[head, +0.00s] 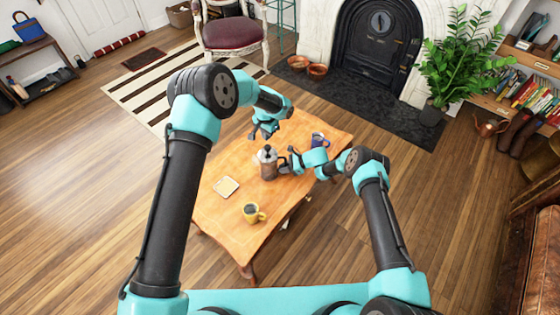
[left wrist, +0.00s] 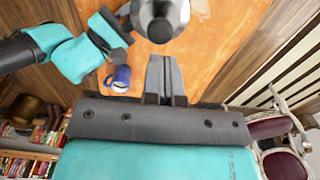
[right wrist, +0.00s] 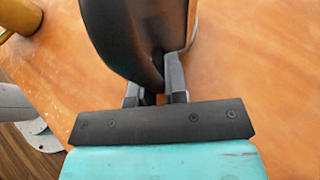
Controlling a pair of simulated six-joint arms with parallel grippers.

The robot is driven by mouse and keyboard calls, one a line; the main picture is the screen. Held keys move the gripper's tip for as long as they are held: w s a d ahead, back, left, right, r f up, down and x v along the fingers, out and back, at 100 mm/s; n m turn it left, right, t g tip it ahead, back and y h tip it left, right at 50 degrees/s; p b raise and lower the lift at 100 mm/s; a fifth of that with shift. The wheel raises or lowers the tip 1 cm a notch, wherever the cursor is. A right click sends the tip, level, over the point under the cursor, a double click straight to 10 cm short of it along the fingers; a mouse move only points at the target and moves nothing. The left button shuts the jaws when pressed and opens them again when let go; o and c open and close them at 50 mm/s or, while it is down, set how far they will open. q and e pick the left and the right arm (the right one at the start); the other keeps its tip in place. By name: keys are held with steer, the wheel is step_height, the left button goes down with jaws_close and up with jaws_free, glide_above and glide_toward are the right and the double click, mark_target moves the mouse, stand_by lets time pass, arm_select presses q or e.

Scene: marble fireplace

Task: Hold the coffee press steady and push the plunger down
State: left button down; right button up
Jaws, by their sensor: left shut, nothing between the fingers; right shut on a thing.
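The coffee press (head: 267,169) stands upright on the wooden table, with a brown body and a grey metal top. Its round lid with a dark knob (left wrist: 160,30) is at the top edge of the left wrist view; how far up the plunger is, I cannot tell. My left gripper (head: 263,134) is shut and empty, beside the press top on its far side; its closed fingers (left wrist: 165,68) point toward the lid. My right gripper (head: 287,164) is shut on the press's black handle (right wrist: 130,40), which fills the upper middle of the right wrist view and hides part of the fingers.
A blue mug (head: 319,140) stands at the far right, close to my right arm. A pale square item (head: 226,187) lies left of the press. The table (head: 222,218) has bare room at its near left.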

arm_select(q)
steer(key=shift+r, duration=0.15)
step_height(320, 180, up, 12)
stand_by(0.7)
arm_select(e)
steer(key=o, duration=0.8)
steer(key=v, duration=1.2)
